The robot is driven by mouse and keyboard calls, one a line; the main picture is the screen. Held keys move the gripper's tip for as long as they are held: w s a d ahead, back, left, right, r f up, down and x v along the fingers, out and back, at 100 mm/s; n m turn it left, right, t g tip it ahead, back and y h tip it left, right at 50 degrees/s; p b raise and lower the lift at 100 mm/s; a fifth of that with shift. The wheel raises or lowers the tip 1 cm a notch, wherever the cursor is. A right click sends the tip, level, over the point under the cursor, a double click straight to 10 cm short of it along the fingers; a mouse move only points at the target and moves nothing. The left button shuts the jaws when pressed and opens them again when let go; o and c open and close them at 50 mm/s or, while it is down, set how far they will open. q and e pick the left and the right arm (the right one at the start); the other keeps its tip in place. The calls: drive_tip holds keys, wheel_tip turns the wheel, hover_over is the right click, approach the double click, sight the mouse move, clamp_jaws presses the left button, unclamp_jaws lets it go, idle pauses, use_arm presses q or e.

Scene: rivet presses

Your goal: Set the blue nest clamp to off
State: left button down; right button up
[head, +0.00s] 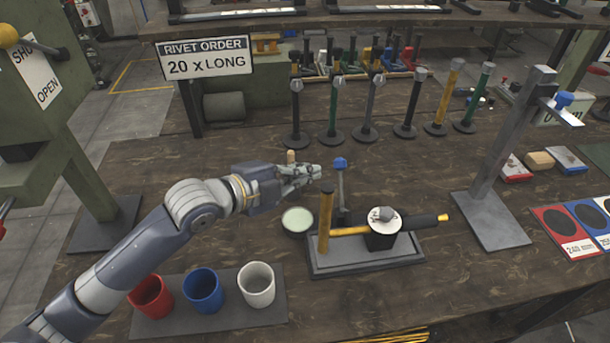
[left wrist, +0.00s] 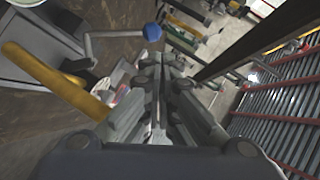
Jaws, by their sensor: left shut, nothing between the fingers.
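The blue nest clamp shows in the head view as a grey lever with a blue knob (head: 340,163), standing upright on the grey base plate of a small fixture (head: 366,262). In the left wrist view the blue knob (left wrist: 152,32) sits at the top, at the end of its bent grey rod. My left gripper (head: 316,171) is shut and empty, just left of the blue knob and apart from it. Its closed fingers (left wrist: 158,95) also show in the left wrist view. My right gripper is not in view.
A yellow upright handle (head: 325,218) stands beside the lever. Red, blue (head: 203,291) and white cups stand on a dark mat at the front left. A round dish (head: 298,220) lies left of the fixture. Several upright tools (head: 364,110) stand behind. A grey post (head: 512,130) stands at right.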

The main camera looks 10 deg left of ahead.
sight(335, 161)
use_arm(q)
drive_tip(key=shift+h, duration=0.4)
drive_tip(key=x, duration=0.3)
drive_tip(key=p+x, duration=0.1)
drive_tip(key=x, duration=0.2)
drive_tip(key=s+f+x, duration=0.1)
drive_tip(key=x, duration=0.2)
drive_tip(key=shift+w+d+f, duration=0.1)
drive_tip(key=shift+w+d, duration=0.1)
drive_tip(key=shift+d, duration=0.2)
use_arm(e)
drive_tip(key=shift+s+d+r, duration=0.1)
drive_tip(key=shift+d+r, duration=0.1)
